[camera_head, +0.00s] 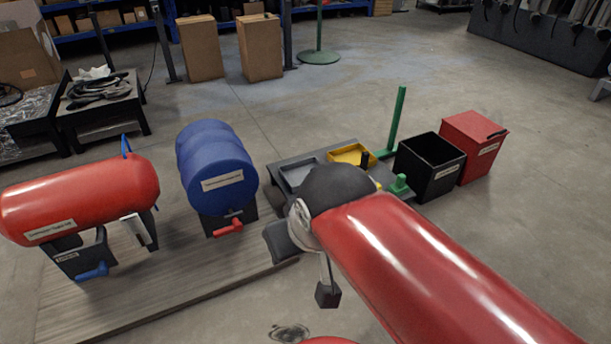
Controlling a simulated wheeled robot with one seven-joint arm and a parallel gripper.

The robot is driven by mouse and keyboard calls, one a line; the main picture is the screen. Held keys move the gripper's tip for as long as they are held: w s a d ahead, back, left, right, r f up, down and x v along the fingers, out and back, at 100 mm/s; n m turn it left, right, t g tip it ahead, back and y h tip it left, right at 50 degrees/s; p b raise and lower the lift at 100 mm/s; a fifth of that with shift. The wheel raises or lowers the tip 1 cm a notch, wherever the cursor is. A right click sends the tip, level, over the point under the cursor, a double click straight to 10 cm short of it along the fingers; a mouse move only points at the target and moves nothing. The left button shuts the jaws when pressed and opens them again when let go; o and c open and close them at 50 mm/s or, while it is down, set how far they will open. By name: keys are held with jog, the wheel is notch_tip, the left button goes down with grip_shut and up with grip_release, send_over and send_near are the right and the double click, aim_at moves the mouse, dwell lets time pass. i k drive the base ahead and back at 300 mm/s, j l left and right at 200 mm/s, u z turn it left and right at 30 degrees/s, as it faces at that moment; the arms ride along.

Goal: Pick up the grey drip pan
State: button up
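The grey drip pan (296,173) is a shallow rectangular tray. It lies on a low dark platform (284,161), to the left of a yellow tray (351,154). My red arm reaches in from the lower right, and its dark rounded joint covers part of the platform just in front of the pan. My gripper (305,266) is at the arm's far end, nearer the camera than the pan and apart from it in the picture. Dark parts show at its left and below, but its fingers cannot be made out clearly. I see nothing held.
A blue drum (213,165) and a red drum (84,200) lie on stands at the left, over a wooden pallet (172,292). A black bin (428,168), a red bin (474,146) and a green post (397,120) stand right of the platform.

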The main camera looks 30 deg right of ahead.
aim_at(293, 174)
jog(key=i+l, duration=0.2)
jog(key=l, duration=0.2)
jog(key=i+l, duration=0.2)
jog(key=l, duration=0.2)
jog(key=i+l, duration=0.15)
jog(key=l, duration=0.25)
jog(key=i+l, duration=0.2)
jog(key=l, duration=0.2)
jog(key=i+l+z, duration=0.1)
jog(key=l, duration=0.3)
jog(key=i+l, duration=0.5)
jog(key=l, duration=0.3)
